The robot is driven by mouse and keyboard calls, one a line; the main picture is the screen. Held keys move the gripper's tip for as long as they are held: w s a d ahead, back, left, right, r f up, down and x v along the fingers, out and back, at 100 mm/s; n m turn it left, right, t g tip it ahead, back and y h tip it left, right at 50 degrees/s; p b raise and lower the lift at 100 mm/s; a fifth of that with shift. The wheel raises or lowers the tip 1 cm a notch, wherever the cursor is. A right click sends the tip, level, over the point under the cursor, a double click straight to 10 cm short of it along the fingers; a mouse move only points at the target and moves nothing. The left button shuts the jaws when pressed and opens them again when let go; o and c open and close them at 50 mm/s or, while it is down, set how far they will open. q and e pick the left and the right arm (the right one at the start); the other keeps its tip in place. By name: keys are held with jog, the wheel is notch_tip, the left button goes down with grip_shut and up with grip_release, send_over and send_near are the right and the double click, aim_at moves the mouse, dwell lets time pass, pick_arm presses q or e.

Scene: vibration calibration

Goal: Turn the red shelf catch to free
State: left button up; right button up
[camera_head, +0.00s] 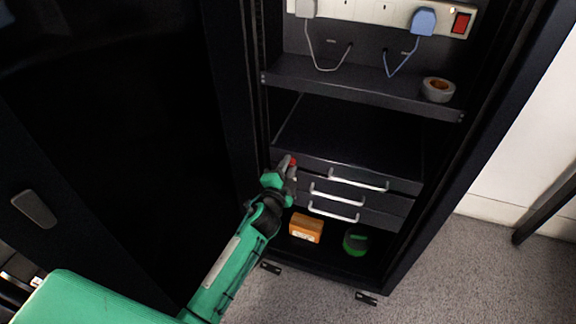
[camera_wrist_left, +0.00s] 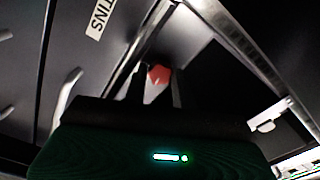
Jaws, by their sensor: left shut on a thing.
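The red shelf catch (camera_head: 293,161) is a small red piece at the left front edge of the drawer unit in the head view. In the left wrist view the red catch (camera_wrist_left: 158,75) sits between my two dark fingers. My left gripper (camera_head: 288,166) is at the catch, with its arm coming up from the lower left, and it is shut on the catch. The fingers hide part of the catch, so its exact angle is hard to tell. My right gripper is not in either view.
The drawer unit (camera_head: 345,150) has several silver handles. Below it are an orange box (camera_head: 306,228) and a green roll (camera_head: 355,243). A tape roll (camera_head: 438,90) lies on the shelf (camera_head: 350,84) above. A power strip (camera_head: 385,12) with plugs and cables is at the top.

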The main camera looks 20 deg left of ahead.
pick_arm(q)
jog(key=shift+m, duration=1.1)
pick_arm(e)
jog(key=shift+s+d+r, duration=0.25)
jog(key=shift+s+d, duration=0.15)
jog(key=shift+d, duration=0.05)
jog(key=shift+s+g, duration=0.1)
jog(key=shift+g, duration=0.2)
pick_arm(q)
jog(key=o, duration=1)
jog(key=s, duration=1.3)
jog(key=shift+s+a, duration=0.2)
jog(key=shift+s, duration=0.2)
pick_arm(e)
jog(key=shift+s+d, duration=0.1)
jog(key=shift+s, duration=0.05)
